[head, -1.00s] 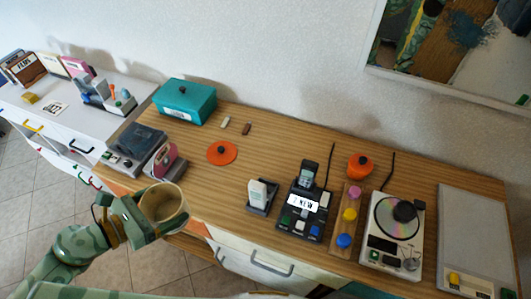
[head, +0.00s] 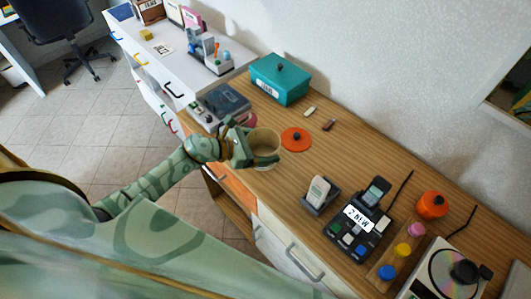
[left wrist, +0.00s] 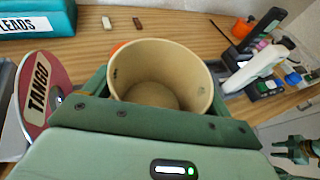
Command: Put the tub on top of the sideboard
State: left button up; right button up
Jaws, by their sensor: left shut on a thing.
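The tub (head: 264,146) is a beige, open-topped round pot and looks empty inside. My left gripper (head: 243,146) is shut on it and holds it upright, at the left front part of the sideboard (head: 285,185), which has a wooden top. I cannot tell whether the tub's bottom touches the wood. In the left wrist view, the tub (left wrist: 160,75) sits between the fingers, mouth up. A dark green part at the right edge of that view (left wrist: 300,150) looks like my right gripper; its jaws are unclear.
An orange disc (head: 296,139) lies just beyond the tub. A teal box (head: 280,80) stands behind it. A phone stand (head: 320,195), a black keypad device (head: 357,232) and an orange pot (head: 432,205) stand to the right. Bare wood lies between disc and phone stand.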

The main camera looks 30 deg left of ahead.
aim_at(265, 151)
pick_arm(q)
jog(key=shift+w+f, duration=0.3)
jog(key=shift+w+f+b, duration=0.15)
jog(key=shift+f+b, duration=0.5)
jog(key=shift+f, duration=0.95)
jog(key=shift+f, duration=0.15)
jog(key=o, duration=1)
jog(key=shift+r, duration=0.2)
jog(key=v, duration=1.2)
jog(key=shift+d, duration=0.1)
